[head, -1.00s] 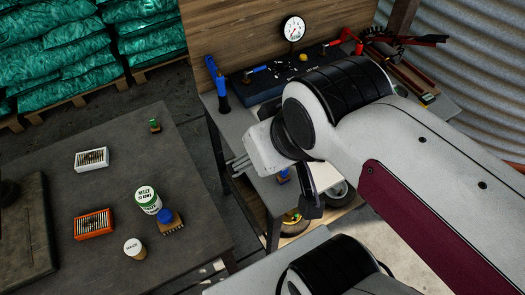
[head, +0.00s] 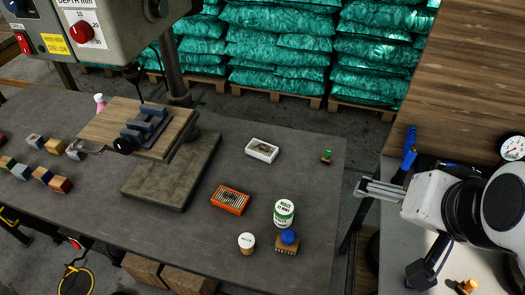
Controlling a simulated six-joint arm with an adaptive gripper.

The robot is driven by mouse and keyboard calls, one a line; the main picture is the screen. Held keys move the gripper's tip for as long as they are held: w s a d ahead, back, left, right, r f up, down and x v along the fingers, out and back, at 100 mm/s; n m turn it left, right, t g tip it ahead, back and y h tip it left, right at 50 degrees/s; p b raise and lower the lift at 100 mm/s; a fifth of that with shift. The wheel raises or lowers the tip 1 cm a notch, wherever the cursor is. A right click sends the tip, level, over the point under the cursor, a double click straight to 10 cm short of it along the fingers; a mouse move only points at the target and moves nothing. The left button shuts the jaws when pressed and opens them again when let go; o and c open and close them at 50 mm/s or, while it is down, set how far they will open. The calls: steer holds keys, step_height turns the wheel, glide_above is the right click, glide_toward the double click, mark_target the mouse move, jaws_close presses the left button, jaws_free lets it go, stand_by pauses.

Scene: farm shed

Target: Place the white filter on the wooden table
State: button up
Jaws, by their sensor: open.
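The white filter (head: 262,150), a small white-framed block with a slotted inside, lies flat on the dark grey bench, toward its back right. A wooden table (head: 107,122) sits on the drill press to the left, with a grey vise (head: 146,128) on it. My gripper (head: 364,190) is at the right, just past the bench's right edge, its fingers pointing left. It is open and empty, well apart from the white filter.
An orange filter-like block (head: 231,200), a green-white can (head: 284,213), a small jar (head: 246,243) and a blue-topped brush (head: 287,242) stand in front of the white filter. A small green-topped item (head: 326,157) is to its right. Several wooden blocks (head: 55,146) lie at left.

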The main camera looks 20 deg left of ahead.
steer(key=w+a+r+m+t+y, duration=0.1)
steer(key=w+a+r+m, duration=0.1)
steer(key=w+a, duration=0.3)
steer(key=w+a+r+m+t+y, duration=0.1)
steer(key=w+a+m, duration=0.15)
steer(key=w, duration=0.45)
steer(key=m+t+h, duration=0.2)
steer(key=m+t, duration=0.3)
steer(key=m, duration=1.8)
glide_above(262, 151)
step_height(262, 151, down, 19)
steer(key=s+f+m+h, duration=0.1)
steer(key=f+m, duration=0.2)
steer(key=f, duration=0.3)
steer(key=s+a+f+m+h, duration=0.1)
steer(key=s+f+m+h, duration=0.1)
steer(key=f, duration=0.5)
steer(key=s+f+m+h, duration=0.1)
steer(key=f+m, duration=0.3)
steer(key=f, duration=0.3)
steer(key=shift+s+a, duration=0.2)
steer(key=shift+s, duration=0.05)
steer(key=shift+w, duration=0.1)
